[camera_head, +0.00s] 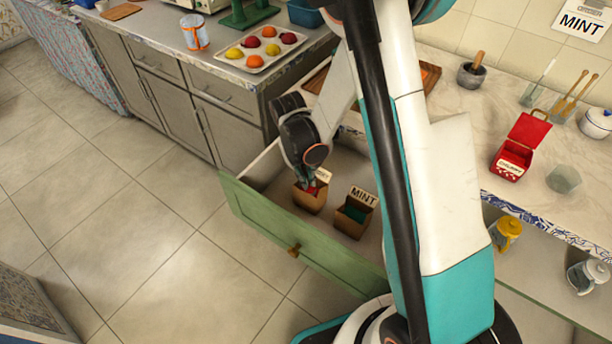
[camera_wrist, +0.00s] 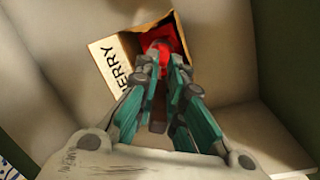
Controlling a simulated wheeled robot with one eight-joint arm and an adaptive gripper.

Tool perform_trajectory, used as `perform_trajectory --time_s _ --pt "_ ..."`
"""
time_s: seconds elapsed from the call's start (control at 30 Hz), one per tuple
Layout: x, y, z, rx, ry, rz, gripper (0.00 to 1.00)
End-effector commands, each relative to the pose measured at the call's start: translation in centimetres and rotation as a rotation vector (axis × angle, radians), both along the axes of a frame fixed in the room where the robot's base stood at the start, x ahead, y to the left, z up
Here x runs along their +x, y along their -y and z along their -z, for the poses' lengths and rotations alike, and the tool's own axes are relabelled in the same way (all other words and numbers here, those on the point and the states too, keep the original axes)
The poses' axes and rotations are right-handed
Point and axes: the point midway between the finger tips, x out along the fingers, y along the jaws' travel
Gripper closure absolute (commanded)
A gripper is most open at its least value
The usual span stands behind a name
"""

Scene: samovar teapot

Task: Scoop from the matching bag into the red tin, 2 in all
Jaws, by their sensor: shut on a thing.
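The red tin (camera_head: 512,158) stands on the right counter with its lid open and a pale label on its front, too small to read. In the open drawer are two brown paper bags. The left bag (camera_head: 309,198) holds red contents, and its label shows "ERRY" in the wrist view (camera_wrist: 112,62). The right bag (camera_head: 352,218) is labelled MINT, with dark green inside. My gripper (camera_wrist: 162,62) points down at the mouth of the left bag, shut on a thin brownish thing, likely a scoop handle. Its lower end is hidden by the fingers and bag.
The green-fronted drawer (camera_head: 300,262) is pulled out, its walls close around the bags. A mortar (camera_head: 472,74), utensils in glasses and a clear cup (camera_head: 563,179) stand on the right counter. A tray of coloured balls (camera_head: 262,49) is at the back left. A wall sign (camera_head: 584,20) reads MINT.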

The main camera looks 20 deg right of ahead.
Motion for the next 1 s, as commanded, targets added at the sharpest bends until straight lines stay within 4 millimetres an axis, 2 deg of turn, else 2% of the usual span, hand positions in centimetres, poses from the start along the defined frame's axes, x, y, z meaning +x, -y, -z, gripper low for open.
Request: perform_trajectory --time_s 0.37,1.0 --pt "0.0 -0.1 -0.1 0.002 0.001 -0.001 1.0" --pt "0.0 0.0 -4.6 0.001 0.0 0.0 1.0"
